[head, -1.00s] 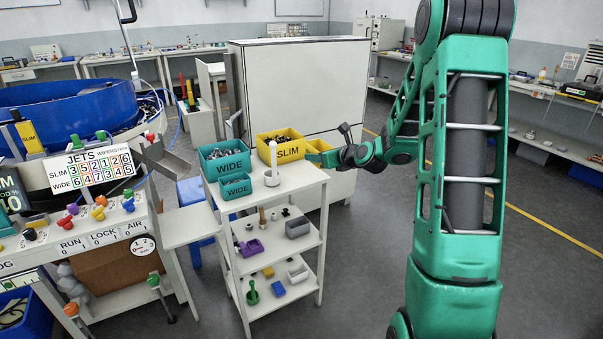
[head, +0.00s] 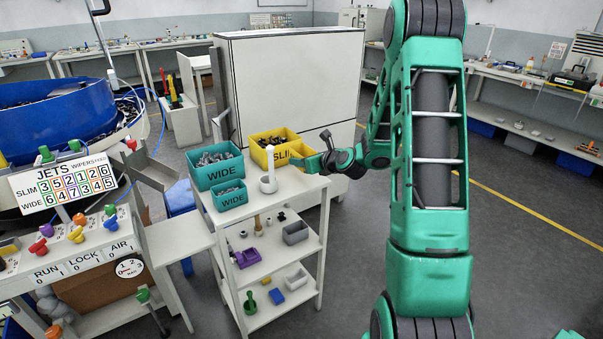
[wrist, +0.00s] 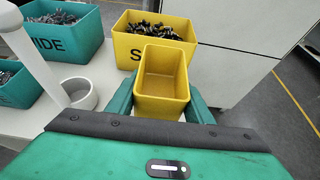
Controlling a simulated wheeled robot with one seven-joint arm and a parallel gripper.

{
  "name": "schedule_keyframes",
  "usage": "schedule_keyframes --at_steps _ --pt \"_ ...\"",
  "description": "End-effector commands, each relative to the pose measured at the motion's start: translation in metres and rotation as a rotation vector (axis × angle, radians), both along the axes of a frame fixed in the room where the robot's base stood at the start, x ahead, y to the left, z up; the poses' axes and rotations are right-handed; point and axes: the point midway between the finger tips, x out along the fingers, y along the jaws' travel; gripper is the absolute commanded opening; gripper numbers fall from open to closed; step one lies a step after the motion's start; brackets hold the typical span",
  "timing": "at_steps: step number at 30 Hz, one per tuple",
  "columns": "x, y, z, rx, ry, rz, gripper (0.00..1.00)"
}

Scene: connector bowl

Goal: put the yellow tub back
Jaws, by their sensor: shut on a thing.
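A small empty yellow tub (wrist: 162,82) is between the two fingers of my gripper (wrist: 162,105) in the wrist view; the fingers are shut on its sides. In the head view the tub (head: 292,161) shows partly at the right edge of the cart top, in front of the larger yellow SLIM bin (head: 262,152). That bin holds dark parts and also shows in the wrist view (wrist: 125,50), just behind the tub. I cannot tell whether the tub touches the cart top or the bin.
A large teal WIDE bin (head: 218,178) and a smaller teal WIDE bin (head: 230,200) stand left on the cart top (head: 285,200). A white upright post with a round cup (head: 269,183) stands near the tub. A white cabinet (head: 300,85) is behind; open floor lies right.

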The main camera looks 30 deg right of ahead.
Motion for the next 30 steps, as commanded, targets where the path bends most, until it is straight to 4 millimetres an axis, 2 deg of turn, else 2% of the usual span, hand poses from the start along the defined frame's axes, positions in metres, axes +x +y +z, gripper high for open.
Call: schedule_keyframes --at_steps 5,13,26,27,29,30 --pt "0.001 0.003 -0.013 0.002 0.001 0.004 0.23" --pt "0.001 0.005 -0.044 0.001 0.001 0.006 0.23" --pt "0.002 0.005 -0.049 0.001 -0.001 0.006 0.23" --pt "0.002 0.005 -0.049 0.001 -0.001 0.006 0.54" --pt "0.001 0.005 -0.049 0.001 -0.001 0.006 0.65" --pt "0.001 0.005 -0.049 0.001 -0.001 0.006 0.65"
